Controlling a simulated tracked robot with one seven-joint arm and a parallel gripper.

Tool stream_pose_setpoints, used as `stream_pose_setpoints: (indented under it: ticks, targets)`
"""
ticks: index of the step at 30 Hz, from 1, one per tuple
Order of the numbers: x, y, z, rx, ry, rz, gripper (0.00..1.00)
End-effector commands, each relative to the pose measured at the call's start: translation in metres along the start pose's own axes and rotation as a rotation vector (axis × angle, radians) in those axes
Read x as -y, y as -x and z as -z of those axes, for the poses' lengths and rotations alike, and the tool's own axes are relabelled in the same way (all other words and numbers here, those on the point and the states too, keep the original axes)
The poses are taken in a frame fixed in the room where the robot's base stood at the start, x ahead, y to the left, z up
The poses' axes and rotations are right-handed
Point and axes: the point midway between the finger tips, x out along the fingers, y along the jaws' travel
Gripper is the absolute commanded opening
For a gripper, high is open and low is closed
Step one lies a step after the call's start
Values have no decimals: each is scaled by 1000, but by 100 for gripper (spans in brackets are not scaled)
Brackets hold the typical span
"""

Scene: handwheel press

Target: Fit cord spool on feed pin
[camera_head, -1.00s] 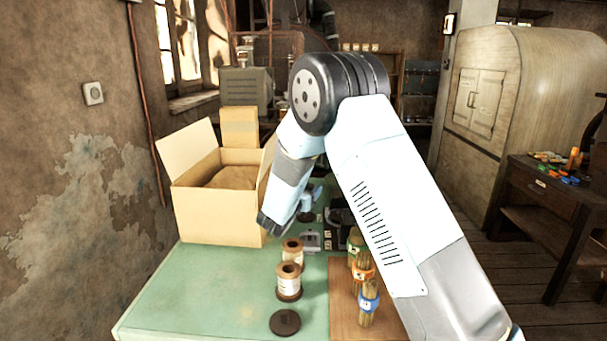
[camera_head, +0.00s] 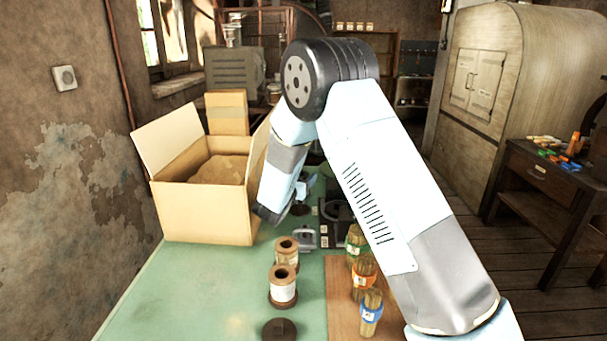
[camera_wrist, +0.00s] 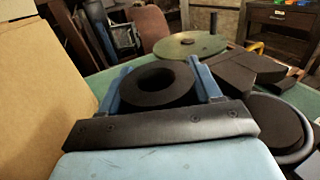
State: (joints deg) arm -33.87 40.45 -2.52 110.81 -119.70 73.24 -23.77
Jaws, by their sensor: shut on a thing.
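My gripper (camera_wrist: 157,88) has its blue fingers on either side of a dark ring-shaped spool end (camera_wrist: 157,72) with a round hole, and is shut on it. In the head view my gripper (camera_head: 301,193) is small and partly hidden by my own arm, beyond the box's right side. Two brown spools with pale labels, a nearer one (camera_head: 283,287) and a farther one (camera_head: 287,249), stand upright on the green table. A dark round disc (camera_head: 279,330) lies in front of them. I cannot make out the feed pin for certain in either view.
An open cardboard box (camera_head: 203,213) stands left of my gripper; its wall also fills the left of the wrist view (camera_wrist: 40,95). Bound stick bundles (camera_head: 364,279) stand on a brown board (camera_head: 341,305). A greenish disc (camera_wrist: 205,46) lies beyond the held spool. The front-left table is clear.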

Motion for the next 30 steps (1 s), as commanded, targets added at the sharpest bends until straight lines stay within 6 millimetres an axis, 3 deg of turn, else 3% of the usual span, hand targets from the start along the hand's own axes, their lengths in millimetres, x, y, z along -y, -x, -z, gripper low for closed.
stream_pose_setpoints:
  ticks: [21, 30]
  targets:
    - [0, 0, 46, 0, 2, -1, 30]
    - [0, 0, 57, 1, 0, 0, 30]
